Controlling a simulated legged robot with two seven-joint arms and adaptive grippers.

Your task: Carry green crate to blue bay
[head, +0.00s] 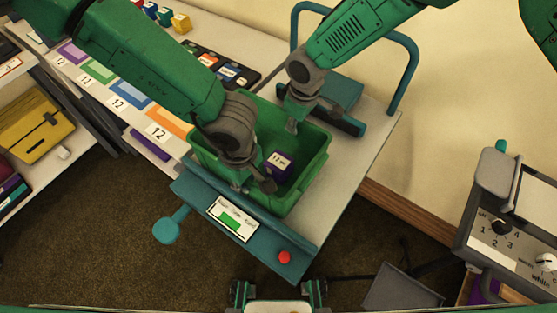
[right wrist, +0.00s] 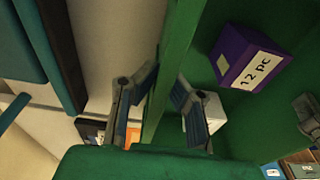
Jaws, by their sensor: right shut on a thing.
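The green crate (head: 318,158) stands on the pale table in the middle of the head view, with a purple box (head: 279,164) labelled "12 pc" inside. My right gripper (head: 292,122) is shut on the crate's far wall; the right wrist view shows one finger on each side of that wall (right wrist: 165,85). My left gripper (head: 254,185) is at the crate's near left side, by the rim; its jaws are too unclear to tell open from shut. The blue bay (head: 131,92) is a blue-framed rectangle on the table, left of the crate, between a green and an orange one.
A teal panel (head: 268,243) with a label card and red button (head: 285,257) runs along the near edge. A dark tray (head: 220,67) lies behind the bays. A teal rail (head: 412,60) stands behind the crate.

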